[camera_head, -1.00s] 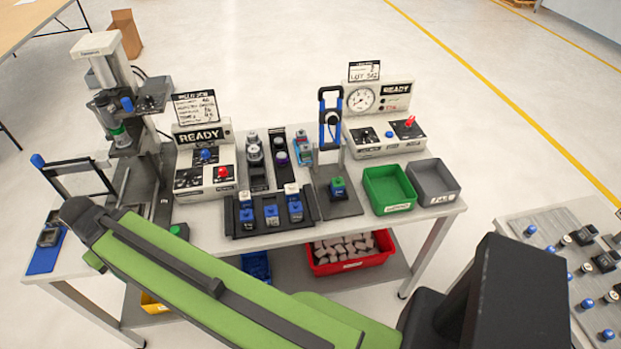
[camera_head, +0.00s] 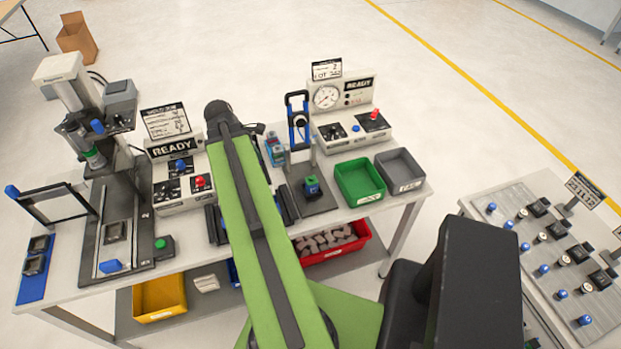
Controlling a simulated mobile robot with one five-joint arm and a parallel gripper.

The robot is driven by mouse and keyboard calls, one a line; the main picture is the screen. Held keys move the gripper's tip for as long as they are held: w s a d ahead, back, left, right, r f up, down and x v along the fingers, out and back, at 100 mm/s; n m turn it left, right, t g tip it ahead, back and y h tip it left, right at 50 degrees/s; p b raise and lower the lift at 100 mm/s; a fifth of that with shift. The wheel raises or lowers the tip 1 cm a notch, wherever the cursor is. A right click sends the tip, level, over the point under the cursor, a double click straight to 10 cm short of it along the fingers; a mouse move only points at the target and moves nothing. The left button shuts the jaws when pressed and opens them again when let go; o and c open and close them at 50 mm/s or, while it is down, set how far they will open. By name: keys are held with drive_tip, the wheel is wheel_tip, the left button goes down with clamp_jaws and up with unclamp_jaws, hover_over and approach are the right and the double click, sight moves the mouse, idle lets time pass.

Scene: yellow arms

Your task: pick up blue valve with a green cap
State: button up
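A blue valve with a green cap (camera_head: 312,186) stands upright on the dark base plate (camera_head: 318,202) of a small fixture, right of my arm. My green arm reaches forward across the front of the workbench, and its dark end (camera_head: 222,112) lies over the middle of the bench, left of the valve and apart from it. The gripper fingers cannot be made out from this view. The black rack and the other valves are mostly hidden behind my arm.
A green bin (camera_head: 359,181) and a grey bin (camera_head: 400,171) stand right of the valve. A gauge station (camera_head: 345,108) is behind. A press (camera_head: 90,135) stands at the left. A second table (camera_head: 545,250) is at the right. A red bin (camera_head: 335,243) sits on the lower shelf.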

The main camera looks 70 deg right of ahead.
drive_tip(key=n+g, duration=0.1)
approach(309, 178)
drive_tip(key=b+x, duration=0.3)
drive_tip(key=b, duration=0.2)
drive_tip(key=b+x, duration=0.3)
drive_tip(key=b, duration=0.2)
drive_tip(key=shift+s+a+f, duration=0.15)
drive_tip(key=shift+f, duration=0.15)
drive_tip(key=shift+s+f+b, duration=0.15)
drive_tip(key=shift+f+b, duration=0.15)
drive_tip(key=shift+b, duration=0.2)
drive_tip(key=shift+r, duration=0.1)
drive_tip(key=b+x, duration=0.4)
drive_tip(key=x, duration=0.1)
drive_tip(key=shift+d+f+b, duration=0.25)
drive_tip(key=shift+d+b, duration=0.05)
drive_tip(key=shift+b, duration=0.1)
drive_tip(key=shift+r, duration=0.2)
clamp_jaws()
